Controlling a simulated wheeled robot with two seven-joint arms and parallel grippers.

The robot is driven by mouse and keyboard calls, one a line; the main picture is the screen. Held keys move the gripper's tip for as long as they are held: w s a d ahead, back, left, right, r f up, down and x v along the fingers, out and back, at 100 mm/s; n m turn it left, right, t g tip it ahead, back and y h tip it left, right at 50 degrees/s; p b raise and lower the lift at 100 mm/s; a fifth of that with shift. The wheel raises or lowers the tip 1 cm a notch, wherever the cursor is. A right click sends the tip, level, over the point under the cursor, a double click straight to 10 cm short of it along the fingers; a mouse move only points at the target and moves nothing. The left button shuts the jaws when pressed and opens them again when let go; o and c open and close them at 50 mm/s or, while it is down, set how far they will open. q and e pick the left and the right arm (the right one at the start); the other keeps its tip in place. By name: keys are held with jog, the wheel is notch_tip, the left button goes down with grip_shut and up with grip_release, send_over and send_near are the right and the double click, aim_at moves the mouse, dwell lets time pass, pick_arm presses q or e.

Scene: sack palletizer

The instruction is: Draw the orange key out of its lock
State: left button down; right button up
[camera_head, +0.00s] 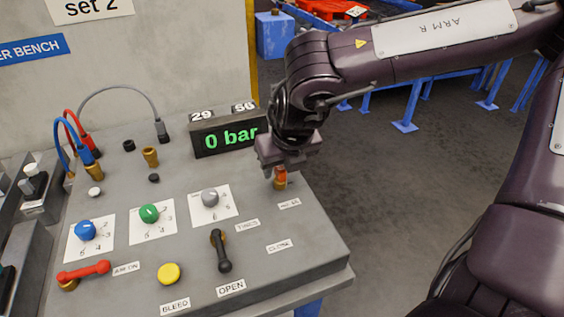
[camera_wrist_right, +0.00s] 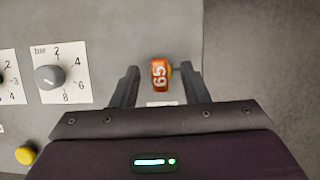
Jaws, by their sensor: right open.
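The orange key (camera_head: 281,173) stands upright in its brass lock (camera_head: 280,184) near the right edge of the grey bench top. In the right wrist view the orange key (camera_wrist_right: 159,74), marked 65, shows between the two fingers. My right gripper (camera_head: 277,168) is open, pointing down over the key, with one finger on each side of it. In the right wrist view the gripper (camera_wrist_right: 160,78) shows a gap between each finger and the key. The left gripper is in neither view.
A display (camera_head: 229,134) reading 0 bar stands just left of my right gripper. A grey dial (camera_head: 210,198), a black lever (camera_head: 221,251) and a yellow button (camera_head: 169,273) are on the bench panel (camera_head: 300,262). Open floor (camera_head: 400,190) lies right of the bench.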

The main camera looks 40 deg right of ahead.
aim_at(281, 168)
grip_shut()
jog(key=shift+r, duration=0.15)
jog(key=shift+r+p, duration=1.95)
jog(key=shift+r, duration=0.95)
jog(key=shift+r, duration=0.15)
